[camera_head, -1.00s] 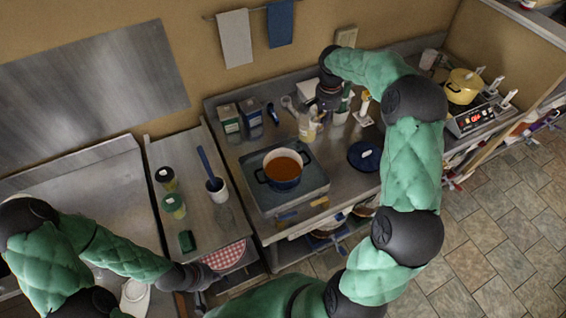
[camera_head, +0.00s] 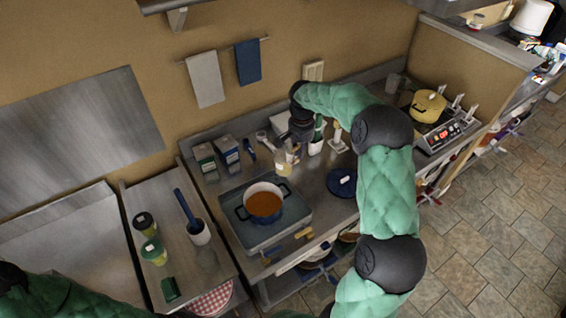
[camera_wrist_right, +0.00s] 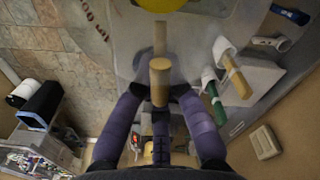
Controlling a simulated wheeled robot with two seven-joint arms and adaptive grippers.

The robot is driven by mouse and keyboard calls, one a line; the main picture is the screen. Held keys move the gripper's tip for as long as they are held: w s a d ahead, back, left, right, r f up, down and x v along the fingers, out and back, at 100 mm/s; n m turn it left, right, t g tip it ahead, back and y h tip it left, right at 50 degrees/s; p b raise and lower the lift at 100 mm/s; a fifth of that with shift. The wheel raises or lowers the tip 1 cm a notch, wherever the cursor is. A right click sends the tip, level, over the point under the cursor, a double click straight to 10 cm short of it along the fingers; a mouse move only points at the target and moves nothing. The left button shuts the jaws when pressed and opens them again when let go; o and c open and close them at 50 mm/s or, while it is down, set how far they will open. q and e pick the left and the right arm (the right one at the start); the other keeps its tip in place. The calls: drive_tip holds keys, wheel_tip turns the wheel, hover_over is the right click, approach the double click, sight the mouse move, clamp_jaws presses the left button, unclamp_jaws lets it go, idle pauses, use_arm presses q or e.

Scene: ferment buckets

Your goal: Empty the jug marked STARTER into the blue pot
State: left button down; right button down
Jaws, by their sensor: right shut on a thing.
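The blue pot (camera_head: 268,219) has two side handles, holds orange-brown liquid and stands on the grey hob. A small clear jug (camera_head: 284,160) with pale tan contents and a pale label is behind it, to its right; the label is too small to read. My right gripper (camera_head: 298,138) is at this jug, shut on it, with its fingers partly hidden. In the right wrist view a round wooden piece (camera_wrist_right: 160,78) shows between the purple fingers (camera_wrist_right: 160,105); I cannot tell what it belongs to. My left gripper is out of view.
A dark blue lid (camera_head: 342,183) lies right of the hob. Two cartons (camera_head: 227,153) stand at the back left. A yellow pot (camera_head: 428,106) is at the far right.

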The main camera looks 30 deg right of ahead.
drive_tip(key=shift+r+p, duration=1.5)
drive_tip(key=shift+r, duration=1.05)
drive_tip(key=shift+f, duration=0.1)
